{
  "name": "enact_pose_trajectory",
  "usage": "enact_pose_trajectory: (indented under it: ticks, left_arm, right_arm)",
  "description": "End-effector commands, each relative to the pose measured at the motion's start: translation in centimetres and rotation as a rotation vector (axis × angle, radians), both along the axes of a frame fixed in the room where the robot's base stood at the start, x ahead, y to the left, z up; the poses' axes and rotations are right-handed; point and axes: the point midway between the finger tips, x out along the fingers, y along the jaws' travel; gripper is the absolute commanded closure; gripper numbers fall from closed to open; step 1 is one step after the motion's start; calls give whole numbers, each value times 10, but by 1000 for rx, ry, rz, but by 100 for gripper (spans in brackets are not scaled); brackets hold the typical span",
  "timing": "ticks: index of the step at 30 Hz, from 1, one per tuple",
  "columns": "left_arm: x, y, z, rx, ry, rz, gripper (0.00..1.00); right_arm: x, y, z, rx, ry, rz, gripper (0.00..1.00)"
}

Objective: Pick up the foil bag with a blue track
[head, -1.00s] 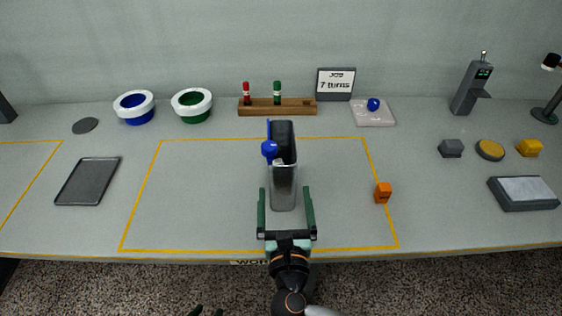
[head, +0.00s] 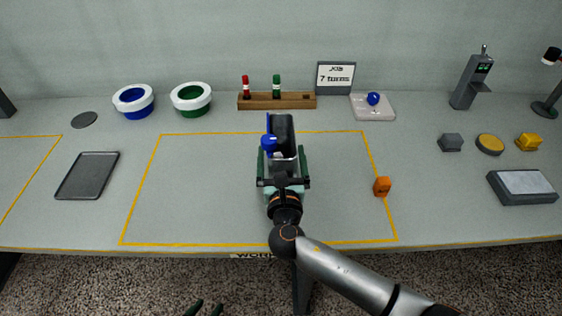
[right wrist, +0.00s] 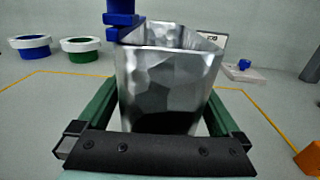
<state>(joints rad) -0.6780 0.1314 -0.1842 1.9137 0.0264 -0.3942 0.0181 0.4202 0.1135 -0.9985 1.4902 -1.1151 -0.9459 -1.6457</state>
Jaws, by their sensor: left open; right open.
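The foil bag (head: 284,130) stands upright in the middle of the work area, silver and faceted with a dark open top. A blue strip and blue knob-like part (head: 270,144) show at its left side. In the right wrist view the bag (right wrist: 165,75) fills the middle, and the blue part (right wrist: 121,18) stands behind its left rim. My right gripper (head: 284,162) is open, with one green finger on each side of the bag. Contact with the bag cannot be told. My left gripper (head: 206,308) is open at the bottom edge, away from the table, with only its tips showing.
An orange block (head: 382,186) stands right of the bag. A dark tray (head: 87,176) lies at left. Blue (head: 134,101) and green (head: 191,99) white-rimmed bowls, a wooden rack (head: 293,101) and a "7 turns" sign (head: 336,77) stand behind. The yellow-outlined area is otherwise clear.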

Motion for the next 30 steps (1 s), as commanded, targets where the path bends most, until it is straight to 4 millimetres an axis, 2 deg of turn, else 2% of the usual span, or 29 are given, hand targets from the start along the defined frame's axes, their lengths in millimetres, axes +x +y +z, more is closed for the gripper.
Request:
enact_pose_trajectory:
  ticks: [2, 24, 30]
  left_arm:
    - [0, 0, 0, 0, 0, 0, 50]
    - [0, 0, 0, 0, -1, 0, 50]
    - [0, 0, 0, 0, -1, 0, 50]
  right_arm:
    - [0, 0, 0, 0, 0, 0, 2]
    - [-1, 0, 0, -1, 0, 0, 86]
    - [0, 0, 1, -1, -2, 0, 86]
